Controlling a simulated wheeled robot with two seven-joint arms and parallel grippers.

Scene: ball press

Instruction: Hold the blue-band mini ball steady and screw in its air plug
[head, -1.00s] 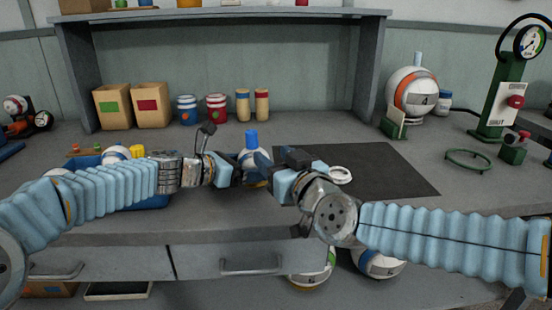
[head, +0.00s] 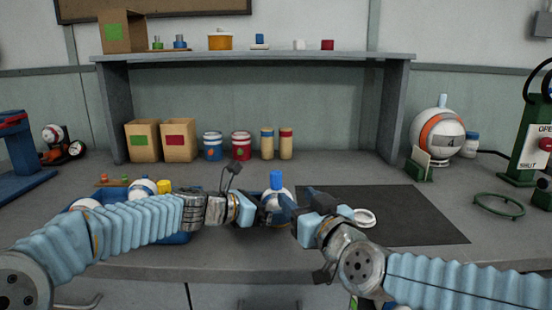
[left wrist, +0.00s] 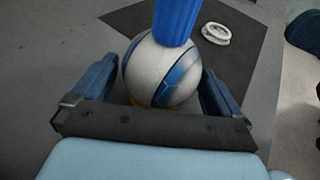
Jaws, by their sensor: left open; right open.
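The blue-band mini ball (head: 271,200) is white with blue stripes and stands on the bench. It also shows in the left wrist view (left wrist: 150,72). A blue plug (head: 276,179) stands upright on its top and is large in the left wrist view (left wrist: 175,20); its seating cannot be told. My left gripper (left wrist: 158,75) is open, with one finger on each side of the ball; contact is unclear. My right gripper (head: 298,200) is open, just right of the ball, and partly hides it. No plug shows between its fingers.
A dark mat (head: 425,222) with a white ring (head: 372,221) lies right of the ball. A blue tray (head: 174,238) with balls is behind my left arm. A green ring stand (head: 499,206) and an orange-banded ball (head: 437,133) stand right. The shelf (head: 255,57) spans the back.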

